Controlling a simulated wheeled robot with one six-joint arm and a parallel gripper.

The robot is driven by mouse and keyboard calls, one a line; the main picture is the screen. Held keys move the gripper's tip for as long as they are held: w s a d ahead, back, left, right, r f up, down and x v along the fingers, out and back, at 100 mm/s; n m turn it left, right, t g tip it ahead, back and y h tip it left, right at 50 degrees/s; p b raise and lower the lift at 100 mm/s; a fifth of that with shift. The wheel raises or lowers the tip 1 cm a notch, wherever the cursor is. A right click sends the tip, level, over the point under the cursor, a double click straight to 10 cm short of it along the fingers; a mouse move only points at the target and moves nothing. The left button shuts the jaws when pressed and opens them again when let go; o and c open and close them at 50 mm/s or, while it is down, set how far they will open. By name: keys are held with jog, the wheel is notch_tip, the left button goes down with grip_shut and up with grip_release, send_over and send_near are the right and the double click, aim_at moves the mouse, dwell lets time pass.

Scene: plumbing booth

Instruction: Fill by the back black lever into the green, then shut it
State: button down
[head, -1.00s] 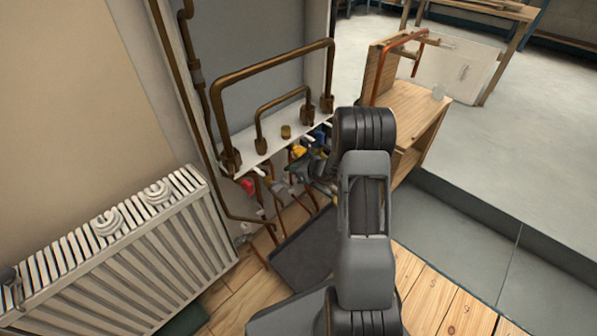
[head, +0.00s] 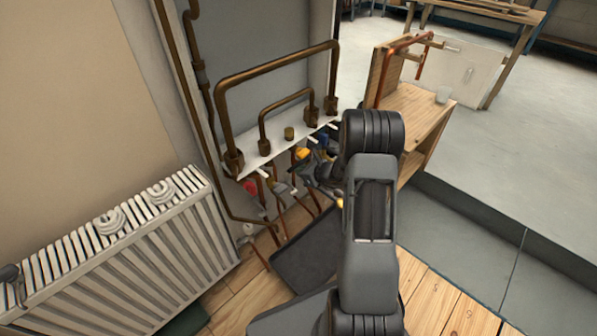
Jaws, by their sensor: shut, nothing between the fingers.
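My gripper (head: 328,174) is a small dark shape below the white pipe shelf, partly hidden behind my own arm. It is shut, with nothing seen held. I cannot pick out a black lever among the dark shapes around my gripper. A dark green flat thing (head: 186,321) shows at the bottom edge by the radiator; I cannot tell whether it is the green named in the task.
The white shelf (head: 262,160) carries brown pipe arches (head: 275,68). A dark grey tray (head: 305,252) lies on the floor below. The radiator (head: 125,250) stands left.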

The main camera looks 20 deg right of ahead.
jog(key=s+a+f+p+v, duration=0.1)
jog(key=p+v, duration=0.3)
jog(key=v, duration=0.9)
jog(key=s+a+r+n+g+p, duration=0.2)
jog(key=a+r+n+p, duration=0.35)
jog(key=r, duration=0.35)
jog(key=s+a+r+n+g+y+p, duration=0.1)
jog(key=s+a+r+n+g+p, duration=0.2)
jog(key=a+r+n+p, duration=0.45)
jog(key=s+a+r+n+g+p, duration=0.2)
jog(key=r+n+p, duration=0.15)
jog(key=r, duration=0.75)
jog(key=s+r+n+h+p, duration=0.3)
jog(key=s+r+n+p, duration=0.2)
jog(key=r, duration=0.6)
jog(key=s+r+n+h+p, duration=0.3)
jog(key=s+r+n+p, duration=0.1)
jog(key=r+n+p, duration=0.5)
notch_tip(320, 180, up, 2)
jog(key=shift+s+a+r+h+p, duration=0.3)
jog(key=shift+s+a+p, duration=0.15)
jog(key=shift+p, duration=0.6)
